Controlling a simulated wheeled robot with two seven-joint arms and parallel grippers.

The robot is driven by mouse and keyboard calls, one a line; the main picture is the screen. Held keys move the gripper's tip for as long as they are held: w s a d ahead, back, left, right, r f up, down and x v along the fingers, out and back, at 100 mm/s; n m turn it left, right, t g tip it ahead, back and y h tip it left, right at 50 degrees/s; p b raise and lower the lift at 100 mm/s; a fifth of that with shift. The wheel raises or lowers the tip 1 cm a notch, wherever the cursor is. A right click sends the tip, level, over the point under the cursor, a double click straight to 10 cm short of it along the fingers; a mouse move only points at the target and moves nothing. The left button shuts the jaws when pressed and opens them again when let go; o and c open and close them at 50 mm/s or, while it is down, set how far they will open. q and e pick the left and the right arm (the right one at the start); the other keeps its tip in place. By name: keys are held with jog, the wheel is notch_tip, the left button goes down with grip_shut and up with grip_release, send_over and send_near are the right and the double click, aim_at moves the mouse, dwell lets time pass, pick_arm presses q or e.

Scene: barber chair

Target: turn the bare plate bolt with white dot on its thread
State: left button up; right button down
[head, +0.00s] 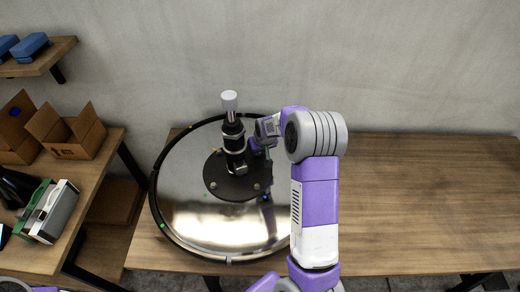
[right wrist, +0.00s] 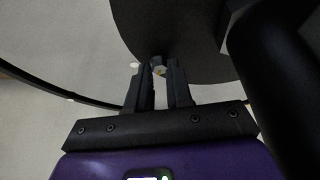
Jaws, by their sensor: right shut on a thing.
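The black round plate (head: 222,184) of the upturned chair base carries several bolts; two bare-looking ones are the front-left bolt (head: 211,185) and the front-right bolt (head: 257,187). My right gripper (head: 257,150) is at the plate's right rear edge, its fingertips largely hidden in the head view. In the right wrist view the right gripper (right wrist: 158,75) has its fingers closed around a small pale bolt (right wrist: 159,68) at the edge of the dark plate (right wrist: 180,25). A white dot (right wrist: 134,66) shows just left of the fingers. My left gripper is out of view.
A dark column with a chrome rod (head: 230,101) rises from the plate. The shiny round base (head: 190,215), with a black rim, lies on a wooden table (head: 420,200), clear at right. Cardboard boxes (head: 75,135) stand on the left shelf.

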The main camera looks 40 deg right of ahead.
jog(key=shift+a+m+h, duration=0.1)
jog(key=shift+m+h, duration=0.3)
jog(key=shift+m, duration=0.8)
jog(key=shift+g, duration=0.3)
jog(key=c, duration=1)
grip_release()
jog(key=p+v, duration=0.2)
jog(key=v, duration=0.5)
jog(key=shift+s+a+r, duration=0.1)
jog(key=shift+r, duration=0.15)
